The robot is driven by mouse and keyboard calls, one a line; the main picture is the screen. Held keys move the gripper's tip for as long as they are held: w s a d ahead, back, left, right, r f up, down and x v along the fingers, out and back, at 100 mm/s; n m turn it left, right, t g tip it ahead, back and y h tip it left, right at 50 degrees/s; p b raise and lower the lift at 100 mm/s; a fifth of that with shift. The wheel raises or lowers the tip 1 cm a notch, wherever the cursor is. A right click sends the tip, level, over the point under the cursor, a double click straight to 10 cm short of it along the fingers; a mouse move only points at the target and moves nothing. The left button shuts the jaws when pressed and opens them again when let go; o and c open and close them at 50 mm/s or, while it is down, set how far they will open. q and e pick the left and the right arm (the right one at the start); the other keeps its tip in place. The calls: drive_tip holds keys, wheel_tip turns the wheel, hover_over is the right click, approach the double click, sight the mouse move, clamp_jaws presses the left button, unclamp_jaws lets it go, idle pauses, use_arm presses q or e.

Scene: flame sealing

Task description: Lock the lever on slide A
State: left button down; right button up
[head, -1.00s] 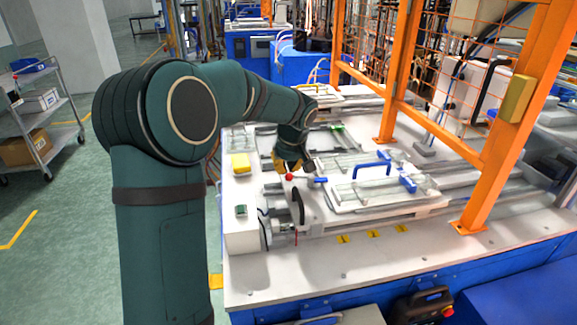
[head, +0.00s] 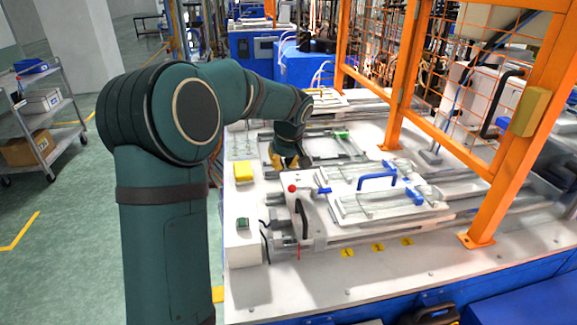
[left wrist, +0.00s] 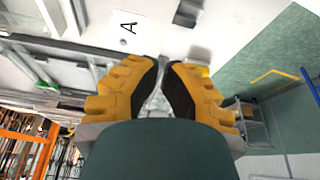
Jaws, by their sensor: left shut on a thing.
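My left gripper (head: 285,160) has yellow fingers and reaches down over the white station, at the left end of the rear slide (head: 322,146). In the left wrist view its black-padded fingers (left wrist: 165,66) are close together, with a narrow light gap between them. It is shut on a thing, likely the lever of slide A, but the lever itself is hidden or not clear. A black letter A (left wrist: 128,25) is on the white surface beyond the fingertips. My right gripper is not visible.
A front slide carries a clear-topped plate with a blue handle (head: 377,180). An orange frame post (head: 497,200) rises at the right.

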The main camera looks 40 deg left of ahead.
use_arm(q)
drive_tip(key=p+v, duration=0.1)
drive_tip(key=v, duration=0.8)
drive_tip(key=shift+s+d, duration=0.15)
drive_tip(key=shift+d, duration=0.2)
drive_tip(key=shift+r, duration=0.1)
